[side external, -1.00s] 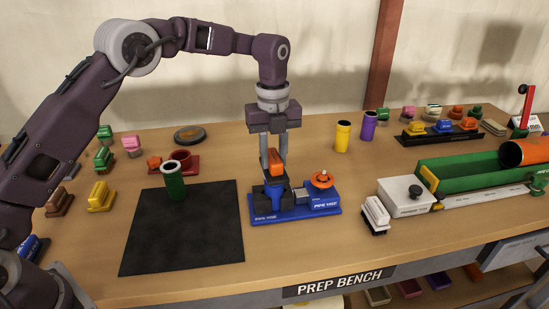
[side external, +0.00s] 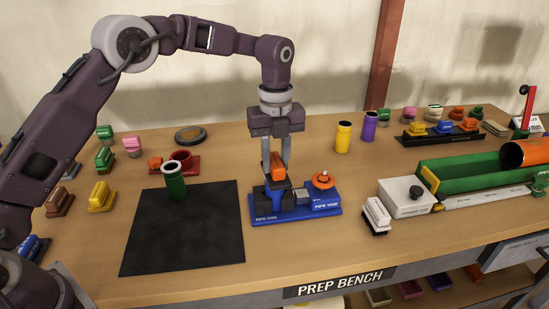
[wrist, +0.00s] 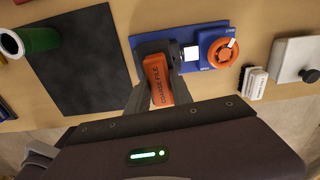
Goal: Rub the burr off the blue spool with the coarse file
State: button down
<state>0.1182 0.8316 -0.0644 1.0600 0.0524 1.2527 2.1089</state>
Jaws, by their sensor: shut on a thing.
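My gripper (side external: 277,170) points down over the blue pipe vise (side external: 265,217) and is shut on the orange coarse file (side external: 278,165). In the wrist view the file (wrist: 158,80) shows its "COARSE FILE" label between the fingers. The file is right at the vise's dark jaws. I cannot tell whether it touches a workpiece there. I cannot make out the blue spool or its burr; the file and gripper cover the jaw area. The vise's orange handwheel (side external: 322,180) sits at its right end.
A black mat (side external: 200,235) with a green tube (side external: 174,186) lies left of the vise. Yellow (side external: 343,137) and purple (side external: 369,127) cylinders stand behind right. A white box (side external: 405,199), a white-topped brush (side external: 376,212) and a green trough (side external: 470,172) are at the right.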

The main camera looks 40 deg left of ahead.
jog(key=shift+w+a, duration=0.6)
jog(key=shift+w, duration=0.05)
jog(key=shift+s+d+f, duration=0.2)
jog(key=shift+s+d, duration=0.5)
jog(key=shift+w+a, duration=0.55)
jog(key=shift+a, duration=0.2)
jog(key=shift+s+d+r, duration=0.15)
jog(key=shift+s+d, duration=0.4)
jog(key=shift+d, duration=0.15)
jog(key=shift+w+a, duration=0.65)
jog(key=shift+s+d, duration=0.65)
jog(key=shift+s, duration=0.05)
jog(key=shift+r, duration=3)
